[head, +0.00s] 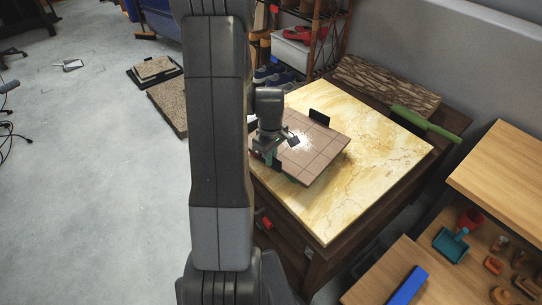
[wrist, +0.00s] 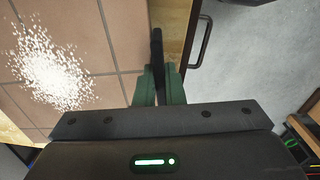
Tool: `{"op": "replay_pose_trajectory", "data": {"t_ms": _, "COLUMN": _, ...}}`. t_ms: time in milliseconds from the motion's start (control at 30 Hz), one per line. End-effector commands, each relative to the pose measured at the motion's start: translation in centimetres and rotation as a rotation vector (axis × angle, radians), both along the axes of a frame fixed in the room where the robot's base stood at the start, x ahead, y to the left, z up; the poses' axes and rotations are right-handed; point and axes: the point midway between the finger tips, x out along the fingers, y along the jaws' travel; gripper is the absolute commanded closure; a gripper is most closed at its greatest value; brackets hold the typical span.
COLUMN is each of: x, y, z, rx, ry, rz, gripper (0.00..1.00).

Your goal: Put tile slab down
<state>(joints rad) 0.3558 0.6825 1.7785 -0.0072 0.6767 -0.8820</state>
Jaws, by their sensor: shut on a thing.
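The tile slab (head: 322,155) is a flat brown board with grid lines, a white speckled patch and black handles on its edges. It is over the left part of a yellow marble-topped table (head: 385,135). A shadow shows by its lower edge, but I cannot tell whether any of it touches the top. My gripper (head: 272,160) is at the slab's left edge. In the wrist view, the green fingers of my gripper (wrist: 158,85) are shut on a black handle of the tile slab (wrist: 100,35). The slab's underside is hidden.
A bark-patterned slab (head: 385,84) and a green long-handled thing (head: 424,122) lie along the table's back. A shoe rack (head: 300,45) stands behind. Wooden shelves (head: 500,175) are at the right. Marble to the slab's right is clear.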

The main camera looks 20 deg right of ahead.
Motion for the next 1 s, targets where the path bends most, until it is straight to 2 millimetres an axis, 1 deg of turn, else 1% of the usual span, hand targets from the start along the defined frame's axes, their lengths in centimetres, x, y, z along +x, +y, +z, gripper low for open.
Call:
{"op": "replay_pose_trajectory", "data": {"t_ms": 167, "x": 0.1, "y": -0.1, "z": 0.1, "rx": -0.002, "ry": -0.004, "rz": 0.001, "gripper": 1.0}}
{"op": "replay_pose_trajectory", "data": {"t_ms": 333, "x": 0.1, "y": -0.1, "z": -0.4, "rx": -0.002, "ry": -0.004, "rz": 0.001, "gripper": 1.0}}
{"op": "replay_pose_trajectory", "data": {"t_ms": 367, "x": 0.0, "y": 0.0, "z": -0.3, "rx": 0.0, "ry": -0.001, "rz": 0.0, "gripper": 0.85}}
{"op": "replay_pose_trajectory", "data": {"t_ms": 400, "x": 0.0, "y": 0.0, "z": -0.3, "rx": 0.0, "ry": -0.001, "rz": 0.0, "gripper": 0.77}}
{"op": "replay_pose_trajectory", "data": {"t_ms": 433, "x": 0.0, "y": 0.0, "z": -0.3, "rx": 0.0, "ry": -0.001, "rz": 0.0, "gripper": 0.71}}
{"op": "replay_pose_trajectory", "data": {"t_ms": 467, "x": 0.0, "y": 0.0, "z": -0.3, "rx": 0.0, "ry": -0.001, "rz": 0.0, "gripper": 0.69}}
{"op": "replay_pose_trajectory", "data": {"t_ms": 767, "x": 0.0, "y": 0.0, "z": -0.1, "rx": 0.0, "ry": -0.001, "rz": 0.0, "gripper": 0.69}}
{"op": "replay_pose_trajectory", "data": {"t_ms": 867, "x": 0.1, "y": 0.0, "z": 0.5, "rx": -0.001, "ry": -0.003, "rz": 0.0, "gripper": 0.69}}
{"op": "replay_pose_trajectory", "data": {"t_ms": 967, "x": 0.2, "y": -0.1, "z": 1.9, "rx": -0.002, "ry": -0.006, "rz": 0.0, "gripper": 0.69}}
{"op": "replay_pose_trajectory", "data": {"t_ms": 1000, "x": 0.2, "y": -0.1, "z": 2.7, "rx": -0.003, "ry": -0.006, "rz": 0.0, "gripper": 0.69}}
